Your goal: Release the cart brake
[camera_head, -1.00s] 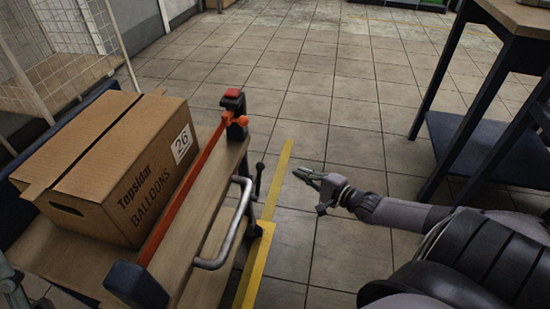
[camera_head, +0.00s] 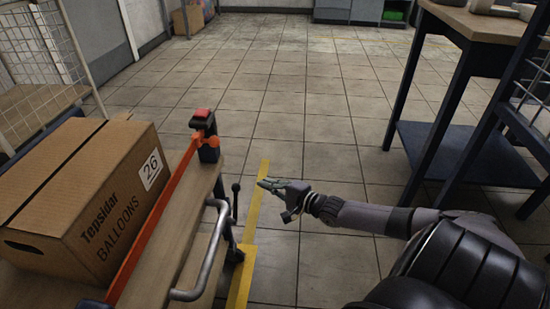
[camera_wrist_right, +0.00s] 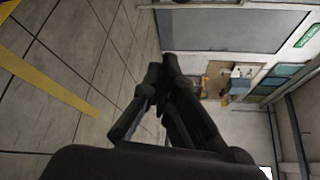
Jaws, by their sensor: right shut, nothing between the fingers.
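The cart (camera_head: 197,222) stands at the lower left in the head view, with a silver tube handle (camera_head: 208,262) on its near right side. A thin black lever with a round knob (camera_head: 236,188) stands upright beside the handle; it may be the brake lever. My right gripper (camera_head: 268,185) is shut and empty, just right of the lever and apart from it, pointing left. In the right wrist view its dark fingers (camera_wrist_right: 162,78) are together, with nothing between them. The lever does not show clearly there. My left gripper is out of view.
A cardboard balloon box (camera_head: 85,200) and an orange bar (camera_head: 155,225) with a red-topped black end (camera_head: 203,125) are on the cart. A yellow floor line (camera_head: 257,215) runs beside it. A workbench (camera_head: 480,25) stands at right. The tiled floor ahead is clear.

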